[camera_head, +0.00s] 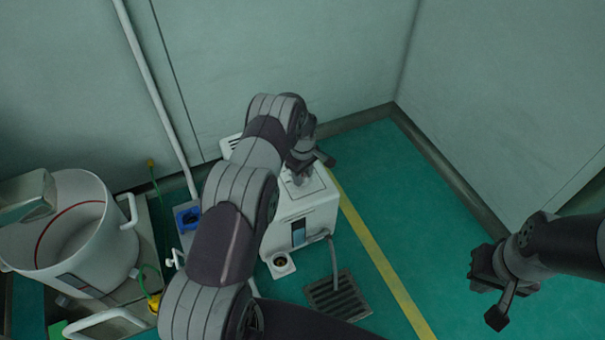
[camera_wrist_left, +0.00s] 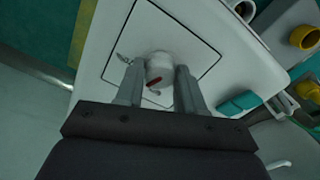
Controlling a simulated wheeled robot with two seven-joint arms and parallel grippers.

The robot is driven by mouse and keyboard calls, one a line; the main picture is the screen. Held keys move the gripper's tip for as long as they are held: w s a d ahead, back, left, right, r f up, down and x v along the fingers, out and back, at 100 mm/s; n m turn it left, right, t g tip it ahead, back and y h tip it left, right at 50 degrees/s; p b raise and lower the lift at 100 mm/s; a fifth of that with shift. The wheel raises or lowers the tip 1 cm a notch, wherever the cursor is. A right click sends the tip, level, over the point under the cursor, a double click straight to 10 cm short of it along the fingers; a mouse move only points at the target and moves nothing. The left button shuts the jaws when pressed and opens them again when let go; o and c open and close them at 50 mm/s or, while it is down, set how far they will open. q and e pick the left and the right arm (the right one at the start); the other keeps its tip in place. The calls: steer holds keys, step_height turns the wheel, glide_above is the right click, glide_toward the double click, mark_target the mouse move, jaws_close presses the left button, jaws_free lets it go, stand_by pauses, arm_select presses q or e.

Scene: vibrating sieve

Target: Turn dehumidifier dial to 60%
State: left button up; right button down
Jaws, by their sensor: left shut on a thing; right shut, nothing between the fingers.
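The dehumidifier (camera_head: 308,218) is a white box on the green floor near the wall. Its dial (camera_wrist_left: 158,68) is a white round knob with a red mark, set in a square outlined panel (camera_wrist_left: 190,30) on the top in the left wrist view. My left gripper (camera_wrist_left: 160,82) is over this panel, with one finger on each side of the dial, shut on it. In the head view my left gripper (camera_head: 303,168) hides the dial. My right gripper (camera_head: 496,288) is shut and empty, above the floor at the right. The dial's scale is too small to read.
A large white pot (camera_head: 85,240) on a metal stand is at the left. A blue socket box (camera_head: 188,217) is by the wall pipe. A floor grate (camera_head: 338,296) lies in front of the dehumidifier, with a hose running to it. The floor right of the yellow line (camera_head: 384,262) is clear.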

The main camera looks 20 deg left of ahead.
arm_select(q)
steer(key=o, duration=1)
steer(key=shift+o, duration=0.2)
step_height(320, 180, up, 13)
steer(key=p, duration=0.5)
steer(key=shift+f, duration=0.15)
